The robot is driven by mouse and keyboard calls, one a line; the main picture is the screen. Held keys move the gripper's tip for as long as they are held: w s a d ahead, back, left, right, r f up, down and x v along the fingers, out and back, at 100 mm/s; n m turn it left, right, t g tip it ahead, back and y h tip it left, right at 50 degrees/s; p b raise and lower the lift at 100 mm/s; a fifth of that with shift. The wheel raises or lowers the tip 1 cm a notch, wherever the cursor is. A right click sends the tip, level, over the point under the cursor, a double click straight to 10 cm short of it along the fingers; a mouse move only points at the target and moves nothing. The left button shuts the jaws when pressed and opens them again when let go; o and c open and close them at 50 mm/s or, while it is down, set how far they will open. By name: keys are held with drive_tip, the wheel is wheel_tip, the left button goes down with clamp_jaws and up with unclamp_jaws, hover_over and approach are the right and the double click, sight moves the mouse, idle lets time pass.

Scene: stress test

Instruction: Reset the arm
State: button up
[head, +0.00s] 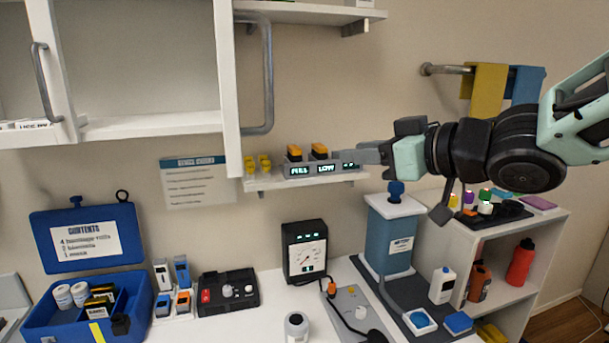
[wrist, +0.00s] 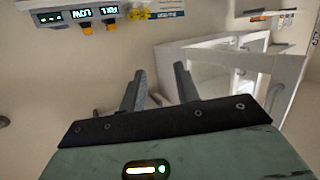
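My gripper (head: 370,153) is at the right end of the small wall shelf in the head view, in front of the grey charger dock with its lit displays (head: 326,168). In the wrist view my gripper's two dark fingers (wrist: 158,86) stand apart with an empty gap between them. Two yellow-and-black packs (head: 319,151) sit in the dock over the FULL and LOW displays. The dock also shows upside down in the wrist view (wrist: 78,14). In the head view the fingers overlap the dock's right end; I cannot tell whether they touch it.
Below stand a blue open box (head: 135,290), a black gauge (head: 304,252) and a blue container with a knob (head: 392,240). A white shelf unit (head: 545,235) with bottles is at the right. White wall cabinets (head: 150,125) are at the upper left. Yellow and blue cloths (head: 486,90) hang behind my arm.

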drive_tip(key=s+d+f+m+g+h+b, duration=0.15)
drive_tip(key=s+f+h, duration=0.3)
drive_tip(key=f, duration=0.45)
drive_tip(key=s+d+f+m+g+h+b, duration=0.1)
drive_tip(key=s+f+g+h, duration=0.2)
drive_tip(key=s+f, duration=0.5)
drive_tip(key=s+d+f+g+h+b, duration=0.2)
drive_tip(key=s+f+g, duration=0.4)
drive_tip(key=s, duration=0.7)
wheel_tip(320, 180, down, 3)
drive_tip(key=shift+r+h, duration=0.1)
drive_tip(key=shift+h, duration=0.45)
